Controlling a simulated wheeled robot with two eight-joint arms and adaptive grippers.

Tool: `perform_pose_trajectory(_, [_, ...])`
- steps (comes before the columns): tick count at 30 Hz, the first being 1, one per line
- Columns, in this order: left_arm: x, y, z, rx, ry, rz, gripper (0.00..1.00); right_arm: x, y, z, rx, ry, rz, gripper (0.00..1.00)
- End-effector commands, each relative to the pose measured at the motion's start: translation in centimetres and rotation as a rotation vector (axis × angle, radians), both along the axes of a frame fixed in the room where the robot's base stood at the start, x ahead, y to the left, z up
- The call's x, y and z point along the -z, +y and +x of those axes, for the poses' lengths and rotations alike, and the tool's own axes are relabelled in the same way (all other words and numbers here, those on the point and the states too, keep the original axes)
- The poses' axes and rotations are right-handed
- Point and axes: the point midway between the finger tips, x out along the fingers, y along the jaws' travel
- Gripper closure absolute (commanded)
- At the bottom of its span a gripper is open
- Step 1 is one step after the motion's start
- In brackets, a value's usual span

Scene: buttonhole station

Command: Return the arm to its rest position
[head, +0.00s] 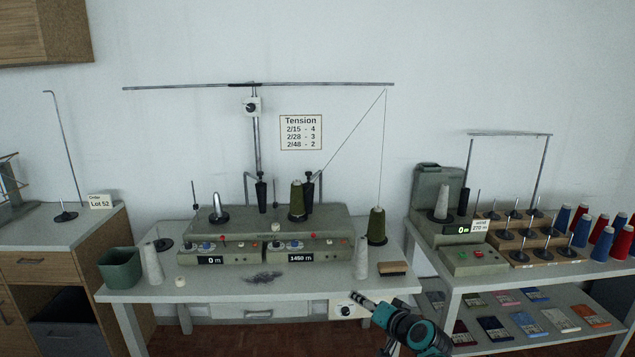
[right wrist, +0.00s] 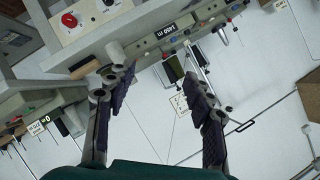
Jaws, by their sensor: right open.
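My right arm comes in at the bottom of the head view, with its gripper (head: 362,300) in front of the front edge of the winding table (head: 225,287). In the right wrist view the gripper's two dark fingers (right wrist: 158,88) stand wide apart, with nothing between them. The winding machine (head: 330,222) carries an olive cone (head: 297,201) on its right spindle, and its right display reads 1450 m. Another olive cone (head: 377,227) stands at the machine's right, with thread running up to the overhead bar. My left gripper is not in view.
A white control box (head: 346,311) with a dial hangs under the table front, close to my right gripper. A grey cone (head: 361,258) and a brush (head: 393,268) stand near the table's right edge. A second table (head: 470,281) with cones and a lower shelf is at right.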

Motion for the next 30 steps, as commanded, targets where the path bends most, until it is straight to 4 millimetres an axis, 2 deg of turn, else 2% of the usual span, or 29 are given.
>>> perform_pose_trajectory(1, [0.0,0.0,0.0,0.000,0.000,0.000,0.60,-0.6,0.4,-2.5,-0.021,0.025,-0.047,0.47])
perform_pose_trajectory(4, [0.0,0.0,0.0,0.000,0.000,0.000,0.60,-0.9,0.6,-7.3,-0.058,0.080,-0.152,0.47])
perform_pose_trajectory(8, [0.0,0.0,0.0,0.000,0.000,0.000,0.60,-0.4,0.3,-13.9,-0.097,0.157,-0.289,0.47])
perform_pose_trajectory(12, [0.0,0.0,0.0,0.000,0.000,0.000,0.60,1.1,-1.0,-20.9,-0.123,0.241,-0.437,0.47])
perform_pose_trajectory(15, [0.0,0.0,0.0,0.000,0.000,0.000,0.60,2.6,-2.3,-25.4,-0.133,0.297,-0.533,0.47])
perform_pose_trajectory(18, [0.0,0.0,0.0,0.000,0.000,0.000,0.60,3.9,-3.5,-28.7,-0.135,0.342,-0.609,0.47])
perform_pose_trajectory(21, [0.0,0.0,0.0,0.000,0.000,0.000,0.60,4.8,-4.4,-30.9,-0.135,0.372,-0.661,0.47])
perform_pose_trajectory(24, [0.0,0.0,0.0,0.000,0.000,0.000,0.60,5.3,-5.0,-31.9,-0.133,0.388,-0.688,0.47])
perform_pose_trajectory(30, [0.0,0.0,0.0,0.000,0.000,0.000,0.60,5.4,-5.1,-32.1,-0.133,0.393,-0.696,0.47])
